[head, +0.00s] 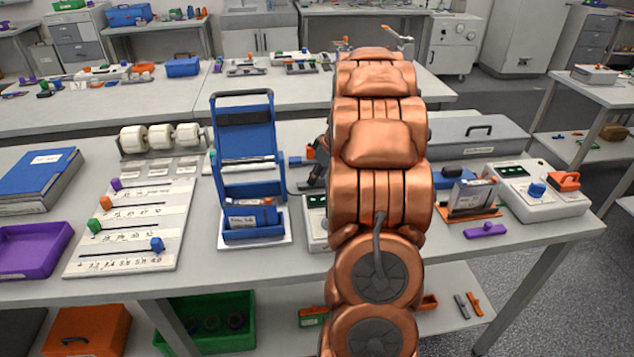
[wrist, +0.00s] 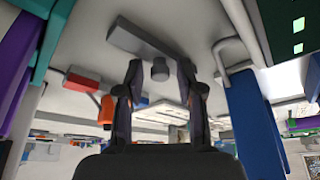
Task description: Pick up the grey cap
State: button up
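In the wrist view a small grey round piece (wrist: 160,70), which looks like the grey cap, shows near a long grey bar (wrist: 150,42) on a pale surface. My gripper (wrist: 161,66) has its two dark fingers apart. The grey piece appears in the gap between the fingertips, with space visible on both sides. I cannot tell how far beyond the tips it lies. In the head view my copper-coloured arm hides the cap, and most of my gripper is hidden too.
In the wrist view a blue block (wrist: 255,125) stands right of my fingers, and an orange piece (wrist: 106,110) is at the left. In the head view a blue stand (head: 245,150) is left of my arm. A white box (head: 540,195) and a purple piece (head: 485,230) are right.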

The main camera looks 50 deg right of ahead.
grip_shut()
jog(key=shift+r, duration=0.1)
